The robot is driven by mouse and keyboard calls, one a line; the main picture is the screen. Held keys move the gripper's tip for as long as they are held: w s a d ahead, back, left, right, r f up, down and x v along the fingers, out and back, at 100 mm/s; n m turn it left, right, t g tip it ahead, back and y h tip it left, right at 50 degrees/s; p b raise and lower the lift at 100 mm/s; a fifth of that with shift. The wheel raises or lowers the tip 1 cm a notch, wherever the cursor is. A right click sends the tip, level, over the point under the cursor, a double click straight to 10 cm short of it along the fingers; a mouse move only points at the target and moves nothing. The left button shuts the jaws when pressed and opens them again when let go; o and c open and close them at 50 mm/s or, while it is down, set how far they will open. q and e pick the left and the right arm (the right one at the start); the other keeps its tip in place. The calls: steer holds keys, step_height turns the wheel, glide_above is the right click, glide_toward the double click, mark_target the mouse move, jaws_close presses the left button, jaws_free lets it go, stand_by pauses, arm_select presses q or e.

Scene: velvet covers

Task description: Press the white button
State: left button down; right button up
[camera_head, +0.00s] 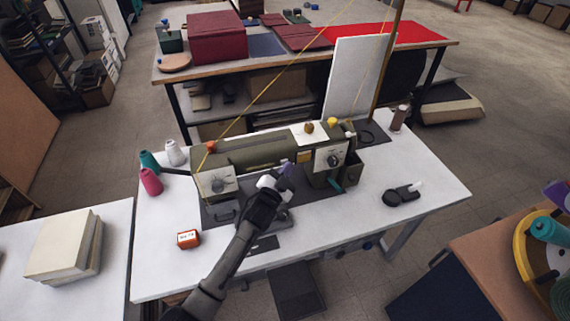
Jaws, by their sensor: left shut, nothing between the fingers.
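I cannot clearly make out the white button; a small pale spot on the machine's right end is too small to identify. My left gripper (282,174) is shut and empty, in front of the middle of the machine, left of the right dial panel. The gripper and arm hide part of the machine's bed. My right gripper is not in view.
Thread spools, pink (151,181) and white (174,152), stand at the table's left. A small orange box (188,239) lies at the front left. A black object (401,195) lies at the right. The white tabletop (350,225) is clear at the front right.

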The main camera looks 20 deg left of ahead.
arm_select(q)
steer(key=shift+w+a, duration=0.1)
stand_by(0.3)
steer(key=shift+s+d+p, duration=0.35)
steer(key=shift+s+d, duration=0.05)
steer(key=shift+s, duration=0.1)
steer(key=s+d+p, duration=0.2)
steer(key=s+d, duration=0.2)
steer(key=shift+s+p, duration=0.3)
stand_by(0.4)
